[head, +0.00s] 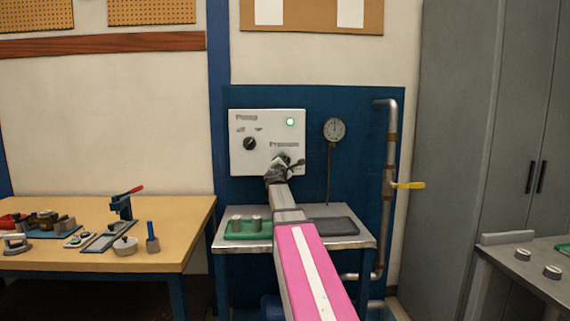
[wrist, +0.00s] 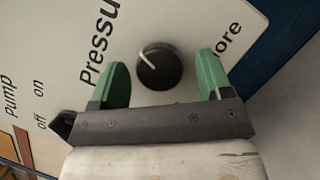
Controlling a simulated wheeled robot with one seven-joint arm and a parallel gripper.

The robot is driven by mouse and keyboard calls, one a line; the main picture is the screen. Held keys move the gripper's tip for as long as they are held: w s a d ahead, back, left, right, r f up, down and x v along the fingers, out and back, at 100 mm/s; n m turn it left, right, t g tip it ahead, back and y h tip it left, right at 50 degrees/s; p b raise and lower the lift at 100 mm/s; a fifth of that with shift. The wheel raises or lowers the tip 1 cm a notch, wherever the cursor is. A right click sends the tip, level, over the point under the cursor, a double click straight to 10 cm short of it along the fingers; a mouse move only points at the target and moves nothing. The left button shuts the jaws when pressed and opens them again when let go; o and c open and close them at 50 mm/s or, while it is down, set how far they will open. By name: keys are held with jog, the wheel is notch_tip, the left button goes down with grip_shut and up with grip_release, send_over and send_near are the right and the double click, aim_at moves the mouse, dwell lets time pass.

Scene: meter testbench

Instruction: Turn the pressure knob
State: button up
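The pressure knob (wrist: 159,68) is a round black dial with a pale pointer line, on a white panel (head: 246,158) under the lettering "Pressure". In the wrist view it lies between the two green fingers of my gripper (wrist: 165,80), with a gap on each side. The fingers are open, and I cannot tell how far they are from the panel. In the head view my gripper (head: 284,166) is at the panel's lower right and hides most of the pressure knob. A second black knob (head: 250,143) is at the panel's left, under "Pump".
A pressure gauge (head: 334,130) and a pipe with a yellow valve handle (head: 408,185) stand right of the panel. A metal bench (head: 345,241) below holds a green tray (head: 238,236) and a dark mat (head: 333,226). A wooden table (head: 180,212) with tools is at left.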

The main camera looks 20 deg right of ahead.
jog(key=v, duration=1)
jog(key=shift+s+a, duration=0.25)
jog(key=shift+s, duration=0.05)
